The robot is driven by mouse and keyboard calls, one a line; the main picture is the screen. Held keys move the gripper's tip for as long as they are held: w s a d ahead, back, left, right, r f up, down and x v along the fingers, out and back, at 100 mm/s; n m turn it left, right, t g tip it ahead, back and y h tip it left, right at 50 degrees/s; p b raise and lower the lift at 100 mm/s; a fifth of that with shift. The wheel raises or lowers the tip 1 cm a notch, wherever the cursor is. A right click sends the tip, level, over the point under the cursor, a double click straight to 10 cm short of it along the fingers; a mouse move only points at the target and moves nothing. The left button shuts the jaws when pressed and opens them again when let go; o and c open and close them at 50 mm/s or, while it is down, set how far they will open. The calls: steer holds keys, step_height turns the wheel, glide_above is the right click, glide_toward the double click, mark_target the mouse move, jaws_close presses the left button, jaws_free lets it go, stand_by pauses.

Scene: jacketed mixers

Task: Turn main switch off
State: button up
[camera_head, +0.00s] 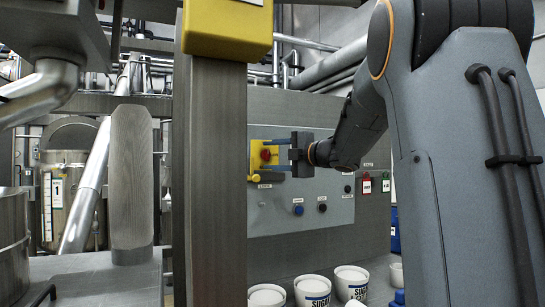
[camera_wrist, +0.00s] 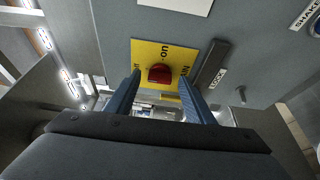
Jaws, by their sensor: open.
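The main switch is a red knob (camera_head: 265,155) on a yellow plate (camera_head: 254,147) fixed to the grey control panel. In the wrist view the red knob (camera_wrist: 160,73) sits low on the yellow plate (camera_wrist: 148,49), which carries "on" and other partly hidden lettering. My gripper (camera_head: 268,160) is open in front of the switch, with its two blue fingers pointing at the plate. In the wrist view my gripper (camera_wrist: 159,76) has one finger on each side of the knob, with gaps showing. I cannot tell whether the fingertips touch the plate.
A dark bar (camera_wrist: 211,65) labelled "LOCK" lies right of the plate. A blue button (camera_head: 298,210) and black knobs (camera_head: 322,208) are lower on the panel. A steel post (camera_head: 209,180) stands left of the switch. White sugar tubs (camera_head: 313,290) stand below.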

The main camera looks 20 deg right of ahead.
steer(key=shift+s, duration=0.1)
steer(key=b+v, duration=0.1)
steer(key=v, duration=0.6)
steer(key=shift+s, duration=0.25)
steer(key=shift+d, duration=0.15)
